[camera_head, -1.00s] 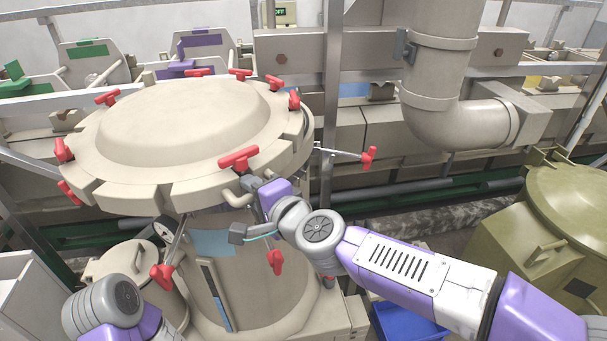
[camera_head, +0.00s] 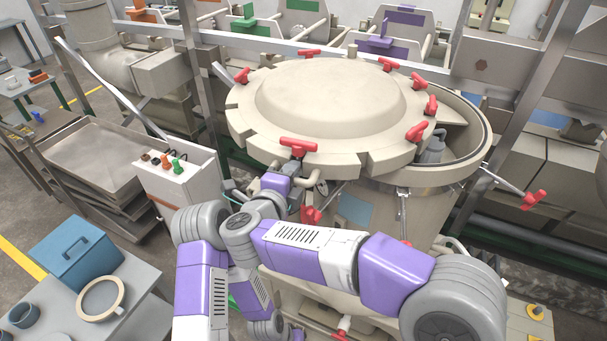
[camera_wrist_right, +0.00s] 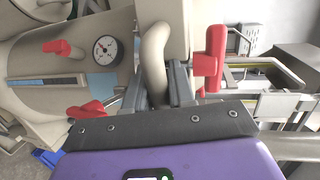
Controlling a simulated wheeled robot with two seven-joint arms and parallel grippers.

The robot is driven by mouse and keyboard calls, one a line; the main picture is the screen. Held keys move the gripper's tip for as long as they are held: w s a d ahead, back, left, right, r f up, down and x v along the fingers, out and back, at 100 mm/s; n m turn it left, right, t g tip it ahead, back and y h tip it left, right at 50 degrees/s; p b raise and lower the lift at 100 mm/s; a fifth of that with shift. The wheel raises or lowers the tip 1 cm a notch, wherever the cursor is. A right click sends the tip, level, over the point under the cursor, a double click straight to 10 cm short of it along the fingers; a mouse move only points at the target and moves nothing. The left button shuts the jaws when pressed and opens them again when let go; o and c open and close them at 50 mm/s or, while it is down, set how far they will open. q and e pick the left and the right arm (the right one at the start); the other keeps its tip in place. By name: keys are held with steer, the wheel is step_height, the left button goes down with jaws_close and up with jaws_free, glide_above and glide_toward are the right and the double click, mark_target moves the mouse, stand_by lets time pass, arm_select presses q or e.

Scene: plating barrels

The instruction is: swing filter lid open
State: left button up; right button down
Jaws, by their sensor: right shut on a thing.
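The round beige filter lid (camera_head: 330,90) with red clamp handles around its rim sits off to the left of the filter vessel (camera_head: 465,170). Part of the open mouth shows at the right, with a grey fitting (camera_head: 432,150) inside. My right gripper (camera_head: 297,170) is at the lid's front edge, below a red clamp handle (camera_head: 298,146). In the right wrist view, its fingers (camera_wrist_right: 160,88) are shut on the curved beige lid handle (camera_wrist_right: 154,55). My left arm shows at lower left in the head view; its gripper cannot be made out.
A control box with knobs (camera_head: 182,180) and a metal tray table (camera_head: 95,155) stand to the left. A blue box (camera_head: 75,252) and a ring (camera_head: 101,299) sit on a grey table at lower left. A swung-out clamp (camera_head: 533,198) projects at the right. Metal posts rise behind the vessel.

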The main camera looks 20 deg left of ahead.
steer(key=shift+w+a+r+m+h, duration=0.1)
steer(key=shift+a+r+m+h, duration=0.1)
steer(key=shift+a, duration=0.2)
steer(key=shift+w+a+r+m+h, duration=0.1)
steer(key=shift+a+m+h, duration=0.1)
steer(key=shift+a, duration=0.15)
steer(key=shift+f, duration=0.1)
steer(key=c, duration=1.1)
jaws_free()
steer(key=shift+o, duration=0.2)
steer(key=shift+s+f, duration=0.1)
steer(key=shift+s+a, duration=0.1)
